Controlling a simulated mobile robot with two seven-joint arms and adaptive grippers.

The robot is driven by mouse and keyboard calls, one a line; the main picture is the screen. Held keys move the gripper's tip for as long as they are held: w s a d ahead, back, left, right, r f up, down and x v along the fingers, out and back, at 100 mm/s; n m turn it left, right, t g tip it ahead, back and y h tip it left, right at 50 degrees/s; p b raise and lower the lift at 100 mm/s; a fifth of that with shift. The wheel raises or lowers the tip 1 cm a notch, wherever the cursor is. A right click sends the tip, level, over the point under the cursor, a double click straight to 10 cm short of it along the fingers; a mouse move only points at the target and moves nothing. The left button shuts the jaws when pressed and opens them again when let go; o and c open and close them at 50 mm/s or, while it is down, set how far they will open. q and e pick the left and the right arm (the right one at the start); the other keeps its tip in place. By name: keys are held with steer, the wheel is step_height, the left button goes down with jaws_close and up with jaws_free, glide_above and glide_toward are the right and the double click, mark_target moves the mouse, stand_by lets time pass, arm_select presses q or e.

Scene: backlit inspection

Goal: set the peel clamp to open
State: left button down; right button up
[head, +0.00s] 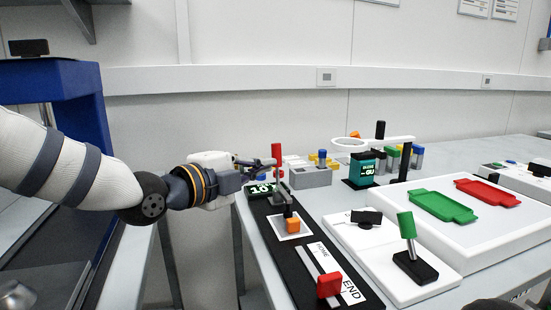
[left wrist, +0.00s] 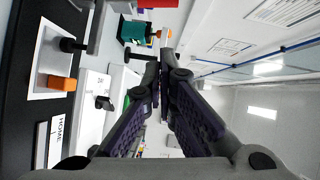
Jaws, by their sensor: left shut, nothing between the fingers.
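The clamp with the red handle (head: 277,155), which I take as the peel clamp, stands on the black base strip (head: 262,232). Its handle is upright. Its dark arm reaches toward the orange block (head: 293,226) and ends in a black foot (head: 287,213) close to that block; contact cannot be told. The foot (left wrist: 72,45) and orange block (left wrist: 62,83) also show in the left wrist view. My left gripper (head: 270,163) is shut and empty, its fingertips (left wrist: 161,52) beside the red handle; whether they touch is unclear. My right gripper is not seen.
A red slider knob (head: 329,285) sits at END on the strip's track. A green-handled lever (head: 407,225) stands on a white plate at right. A teal display (head: 361,168) and ring on a post stand behind. Green (head: 443,206) and red (head: 487,192) trays lie farther right.

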arm_select(q)
steer(key=w+d+f+b, duration=0.1)
steer(key=w+d, duration=0.2)
steer(key=w, duration=0.5)
steer(key=shift+w+f, duration=0.15)
steer(key=shift+w, duration=0.1)
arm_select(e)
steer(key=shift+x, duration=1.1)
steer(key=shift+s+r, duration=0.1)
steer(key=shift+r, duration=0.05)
